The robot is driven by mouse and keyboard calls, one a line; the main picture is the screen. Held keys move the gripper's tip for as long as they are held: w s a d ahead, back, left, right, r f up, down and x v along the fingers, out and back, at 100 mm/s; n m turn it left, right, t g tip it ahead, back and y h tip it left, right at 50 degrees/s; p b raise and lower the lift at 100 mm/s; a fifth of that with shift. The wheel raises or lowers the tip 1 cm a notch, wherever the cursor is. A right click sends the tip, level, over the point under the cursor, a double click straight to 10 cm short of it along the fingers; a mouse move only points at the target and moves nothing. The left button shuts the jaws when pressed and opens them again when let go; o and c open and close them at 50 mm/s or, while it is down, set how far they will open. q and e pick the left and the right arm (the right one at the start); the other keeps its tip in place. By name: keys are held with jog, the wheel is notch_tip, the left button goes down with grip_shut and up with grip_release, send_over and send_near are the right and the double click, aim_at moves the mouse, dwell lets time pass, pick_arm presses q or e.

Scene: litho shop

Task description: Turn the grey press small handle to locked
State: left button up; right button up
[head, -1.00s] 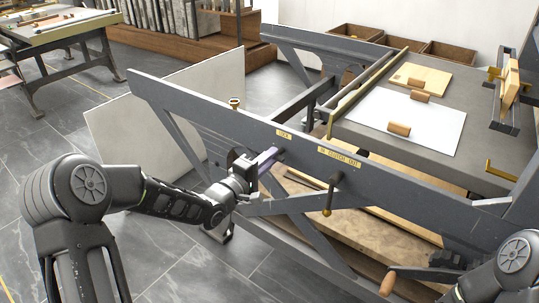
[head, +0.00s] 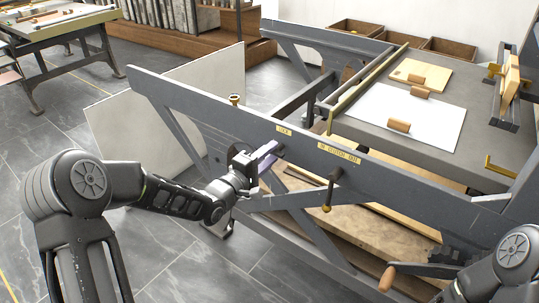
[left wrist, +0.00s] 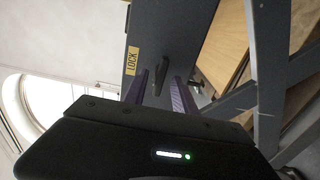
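The grey press (head: 200,105) stands with its long side rail facing me. A yellow LOCK label (head: 284,131) is on the rail and also shows in the left wrist view (left wrist: 132,61). A small dark handle (left wrist: 159,75) sits beside that label in the left wrist view. My left gripper (head: 274,150) is at the rail just below the label. Its two purple fingers are apart, with the small handle between them in the left wrist view (left wrist: 162,84); I cannot tell whether they touch it. In the head view the gripper mostly hides the handle. My right gripper is out of view.
A clutch label (head: 339,153) and a hanging brass-ended lever (head: 327,198) are right of the gripper. A wooden crank grip (head: 388,279) is lower right. A white panel (head: 110,130) leans behind my left arm. Diagonal struts (head: 320,235) cross below the rail.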

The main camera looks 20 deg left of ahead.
pick_arm(q)
jog(key=shift+s, duration=0.1)
jog(key=p+v, duration=0.1)
jog(key=v, duration=0.6)
jog(key=shift+s, duration=0.3)
